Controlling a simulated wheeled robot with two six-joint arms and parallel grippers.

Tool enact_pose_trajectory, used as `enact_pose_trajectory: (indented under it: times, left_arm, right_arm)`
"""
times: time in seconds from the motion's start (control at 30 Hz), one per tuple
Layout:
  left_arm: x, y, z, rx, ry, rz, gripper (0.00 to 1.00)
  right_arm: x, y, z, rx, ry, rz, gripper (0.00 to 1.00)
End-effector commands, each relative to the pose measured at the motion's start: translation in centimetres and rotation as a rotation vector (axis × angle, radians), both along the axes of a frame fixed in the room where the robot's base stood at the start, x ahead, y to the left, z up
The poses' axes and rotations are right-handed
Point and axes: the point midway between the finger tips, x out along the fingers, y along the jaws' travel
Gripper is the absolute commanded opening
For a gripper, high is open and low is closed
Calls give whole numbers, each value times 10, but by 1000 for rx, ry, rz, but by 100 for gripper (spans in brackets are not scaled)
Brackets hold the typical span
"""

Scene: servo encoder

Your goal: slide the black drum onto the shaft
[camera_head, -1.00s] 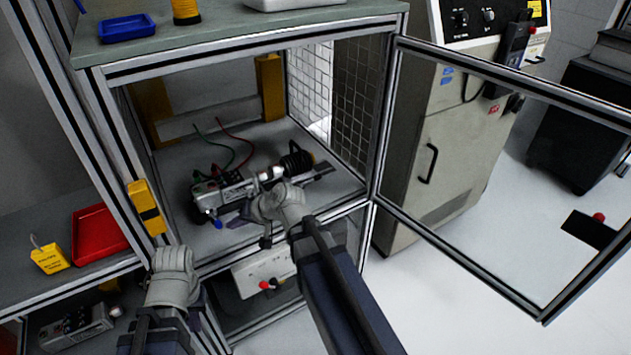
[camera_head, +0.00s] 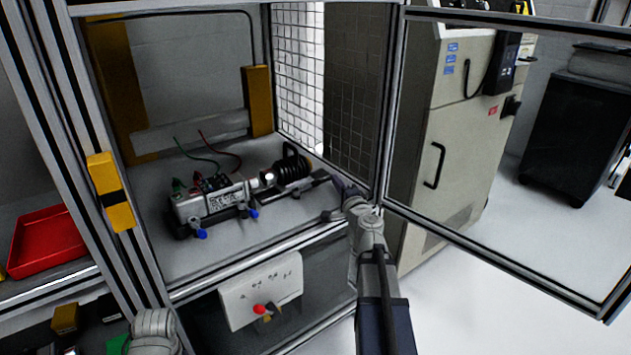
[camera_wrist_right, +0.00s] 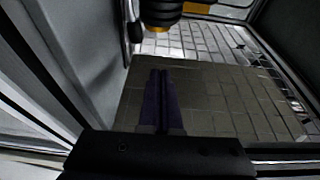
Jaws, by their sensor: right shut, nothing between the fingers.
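The black ribbed drum (camera_head: 292,168) sits at the right end of the grey motor unit (camera_head: 212,203) inside the enclosure. A pale shaft or coupling (camera_head: 268,179) shows between them. I cannot tell how far the drum is on the shaft. My right gripper (camera_head: 338,182) is at the right front of the opening, right of the drum and apart from it. Its purple fingers are closed together and empty in the right wrist view (camera_wrist_right: 160,78). A dark round part with a gold band (camera_wrist_right: 160,12) shows above them there. My left gripper is out of view; only my left arm shows at the bottom.
The enclosure's open door frame (camera_head: 500,240) extends to the right. A mesh wall (camera_head: 298,75) closes the enclosure's right side. A white panel with a red knob (camera_head: 262,292) is below. A red tray (camera_head: 45,240) lies left. The shelf in front of the motor is clear.

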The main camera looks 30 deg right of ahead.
Motion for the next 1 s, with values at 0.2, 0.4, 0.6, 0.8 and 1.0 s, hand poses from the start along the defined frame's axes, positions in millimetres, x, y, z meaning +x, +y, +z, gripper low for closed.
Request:
enact_pose_trajectory:
  times: [0.2, 0.4, 0.6, 0.8, 1.0]
  left_arm:
    - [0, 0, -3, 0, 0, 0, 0]
    - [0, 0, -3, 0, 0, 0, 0]
    - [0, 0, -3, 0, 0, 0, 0]
    - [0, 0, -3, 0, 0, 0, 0]
    - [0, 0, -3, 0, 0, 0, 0]
  right_arm:
    - [-3, -8, -2, 13, -10, -20, 0]
    - [-2, -8, -1, 12, -8, -19, 0]
    - [13, -12, -2, 11, -8, -17, 0]
    - [53, -23, -2, 11, -8, -16, 0]
    - [91, -33, -2, 11, -8, -17, 0]
